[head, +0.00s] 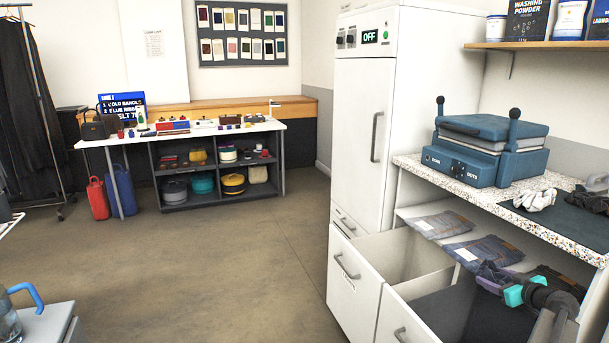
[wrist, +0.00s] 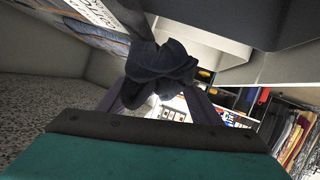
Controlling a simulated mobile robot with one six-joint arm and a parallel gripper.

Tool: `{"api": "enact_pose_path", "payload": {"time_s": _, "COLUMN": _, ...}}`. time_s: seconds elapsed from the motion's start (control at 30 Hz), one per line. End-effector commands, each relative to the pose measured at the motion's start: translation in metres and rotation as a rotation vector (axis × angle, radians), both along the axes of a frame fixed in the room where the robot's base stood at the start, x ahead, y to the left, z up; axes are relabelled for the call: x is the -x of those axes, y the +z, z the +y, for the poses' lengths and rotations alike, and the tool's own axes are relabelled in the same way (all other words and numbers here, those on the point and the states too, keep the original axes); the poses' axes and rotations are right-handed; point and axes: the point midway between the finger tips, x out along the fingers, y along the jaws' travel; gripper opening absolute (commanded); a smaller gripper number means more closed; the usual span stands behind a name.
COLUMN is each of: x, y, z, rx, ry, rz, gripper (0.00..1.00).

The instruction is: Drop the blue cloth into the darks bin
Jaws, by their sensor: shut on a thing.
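The blue cloth (head: 494,271) is a dark navy, crumpled piece at the lower right of the head view. I cannot read a label, so I cannot tell for sure that this is the darks bin. My arm hides part of its right side.
A second open pull-out bin (head: 392,262) with a pale inside stands left of it. Folded jeans (head: 440,224) lie on the shelf under the speckled worktop (head: 520,205). A blue press (head: 490,150) and gloves (head: 535,199) are on top.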

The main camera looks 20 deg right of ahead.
Motion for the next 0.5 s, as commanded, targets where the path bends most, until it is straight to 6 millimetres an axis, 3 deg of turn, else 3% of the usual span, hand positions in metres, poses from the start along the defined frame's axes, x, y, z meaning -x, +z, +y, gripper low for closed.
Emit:
{"api": "enact_pose_path", "payload": {"time_s": 0.37, "x": 0.0, "y": -0.003, "z": 0.0, "rx": 0.0, "ry": 0.0, "rz": 0.0, "gripper": 0.38}}
{"api": "enact_pose_path", "payload": {"time_s": 0.4, "x": 0.0001, "y": -0.0028, "z": -0.0001, "rx": 0.0, "ry": 0.0, "rz": 0.0, "gripper": 0.66}}
{"api": "enact_pose_path", "payload": {"time_s": 0.5, "x": 0.0, "y": -0.0029, "z": 0.0, "rx": 0.0, "ry": 0.0, "rz": 0.0, "gripper": 0.81}}
